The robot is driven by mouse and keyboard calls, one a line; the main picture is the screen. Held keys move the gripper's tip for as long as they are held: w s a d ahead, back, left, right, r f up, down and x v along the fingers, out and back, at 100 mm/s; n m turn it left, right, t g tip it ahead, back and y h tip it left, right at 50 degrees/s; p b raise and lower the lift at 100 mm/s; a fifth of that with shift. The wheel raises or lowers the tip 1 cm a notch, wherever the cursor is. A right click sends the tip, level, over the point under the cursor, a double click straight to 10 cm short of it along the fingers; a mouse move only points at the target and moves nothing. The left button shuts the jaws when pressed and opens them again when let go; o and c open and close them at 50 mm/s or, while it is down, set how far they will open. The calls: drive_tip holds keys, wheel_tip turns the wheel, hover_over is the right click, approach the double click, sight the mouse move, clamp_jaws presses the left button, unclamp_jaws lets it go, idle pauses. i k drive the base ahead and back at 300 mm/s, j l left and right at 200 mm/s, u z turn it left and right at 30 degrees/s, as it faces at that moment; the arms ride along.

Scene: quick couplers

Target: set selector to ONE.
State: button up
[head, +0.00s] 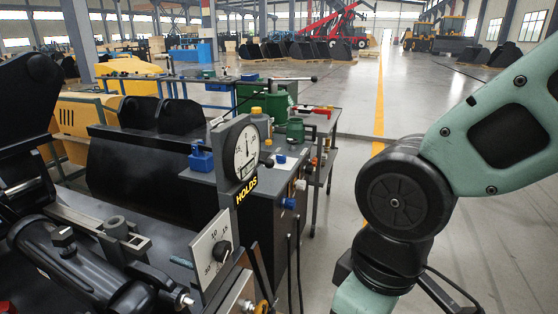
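A black selector knob (222,251) sits on a tilted white plate (207,246) at the lower middle of the head view. Small printed marks stand around the knob; I cannot read them surely, and no mark clearly reads ONE. The direction of the knob's pointer is too small to tell. My arm is at the right and runs down out of the bottom edge. My gripper is not in view, so its place relative to the knob is hidden.
Black machinery (90,265) fills the lower left. Open floor (455,130) lies behind my arm.

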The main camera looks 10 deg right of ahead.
sight(281, 159)
drive_tip(key=i+l+u, duration=0.2)
drive_tip(key=i+l, duration=0.15)
drive_tip(key=i+l+u, duration=0.25)
drive_tip(key=i+l, duration=0.15)
drive_tip(key=i+l+u, duration=0.2)
drive_tip(key=i+l, duration=0.15)
drive_tip(key=i+l+u, duration=0.25)
drive_tip(key=l, duration=0.35)
